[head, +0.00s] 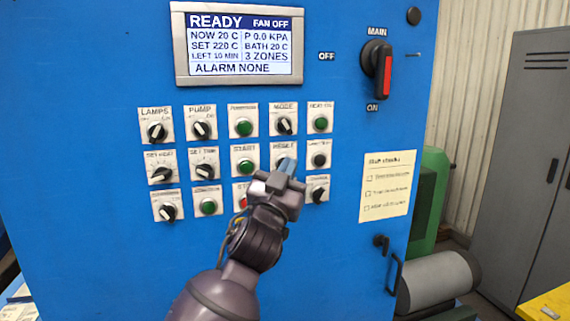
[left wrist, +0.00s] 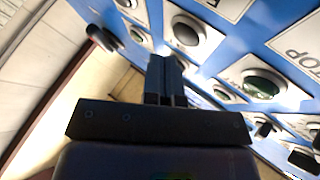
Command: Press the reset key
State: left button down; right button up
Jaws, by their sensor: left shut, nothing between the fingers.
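The reset key's label plate (head: 283,147) is in the middle row of the blue control panel in the head view, below the MODE knob. The key itself is mostly hidden behind my left gripper (head: 287,167), whose fingers are shut and empty and point at the panel over that spot. Whether the fingertips touch the key cannot be told. In the left wrist view, the shut fingers (left wrist: 166,78) point toward the panel, seen at a steep slant. My right gripper is not in view.
Nearby are the START button (head: 243,167), the red stop button (head: 241,202) partly covered by my gripper, and several knobs. The display (head: 244,46) reads READY, FAN OFF, ALARM NONE. The red-handled MAIN switch (head: 382,70) sits upper right; a paper note (head: 388,187) hangs below it.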

pick_arm(q)
jog(key=s, duration=0.1)
jog(key=s+d, duration=0.1)
jog(key=s, duration=0.2)
jog(key=shift+s+d+p, duration=0.25)
jog(key=shift+s+p, duration=0.15)
dwell(0.8)
jog(key=s+a+f+n+g+y, duration=0.15)
jog(key=a+f, duration=0.35)
jog(key=f, duration=0.5)
jog(key=s+a+f+n+g+y, duration=0.15)
jog(key=a+f, duration=0.35)
jog(key=f, duration=0.5)
jog(key=s+a+f+n+g+y, duration=0.1)
jog(key=s+a+f+g+y, duration=0.3)
jog(key=f, duration=0.6)
jog(key=s+a+f+g, duration=0.1)
jog(key=s+a+f, duration=0.6)
jog(key=s+f, duration=0.3)
jog(key=s+a+f+n+g+y, duration=0.1)
jog(key=s+a+f+g, duration=0.1)
jog(key=s+a+f, duration=0.4)
jog(key=s+f, duration=0.3)
jog(key=f, duration=0.1)
jog(key=shift+s+a+f+n+g, duration=0.3)
jog(key=shift+s+a, duration=0.1)
